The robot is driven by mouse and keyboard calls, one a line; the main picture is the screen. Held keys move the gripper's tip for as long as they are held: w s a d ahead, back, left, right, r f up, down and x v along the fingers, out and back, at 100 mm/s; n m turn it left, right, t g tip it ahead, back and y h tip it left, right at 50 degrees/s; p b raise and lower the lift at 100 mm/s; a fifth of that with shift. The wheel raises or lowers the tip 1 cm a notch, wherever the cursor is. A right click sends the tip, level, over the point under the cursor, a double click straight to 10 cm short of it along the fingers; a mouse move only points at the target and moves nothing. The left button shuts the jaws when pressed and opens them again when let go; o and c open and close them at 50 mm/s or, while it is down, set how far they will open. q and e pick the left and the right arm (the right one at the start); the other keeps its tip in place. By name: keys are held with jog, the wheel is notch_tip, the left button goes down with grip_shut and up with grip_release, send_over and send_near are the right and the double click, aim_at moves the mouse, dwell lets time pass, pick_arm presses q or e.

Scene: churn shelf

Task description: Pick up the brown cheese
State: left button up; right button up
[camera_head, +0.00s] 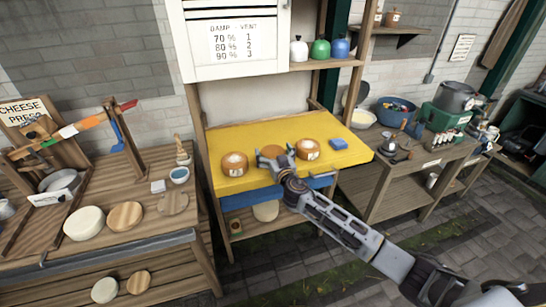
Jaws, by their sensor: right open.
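Three brown cheese wheels are in a row on the yellow worktop: a left one (235,164) with a pale label, a middle one (271,149), and a right one (308,149) with a pale label. My right gripper (277,157) is open, with its fingers spread in front of the middle cheese. It hides the lower part of that cheese, and I cannot tell whether it touches it. The left and right cheeses stand apart from the gripper on either side. My left gripper is not in view.
Above is a shelf with white, green and blue bottles (320,49). At left a wooden table carries a cheese press (62,183), a pale cheese (84,222) and wooden discs (125,216).

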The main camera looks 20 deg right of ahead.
aim_at(273, 151)
jog(key=c, duration=1.1)
jog(key=shift+r, duration=0.15)
jog(key=shift+r, duration=4.9)
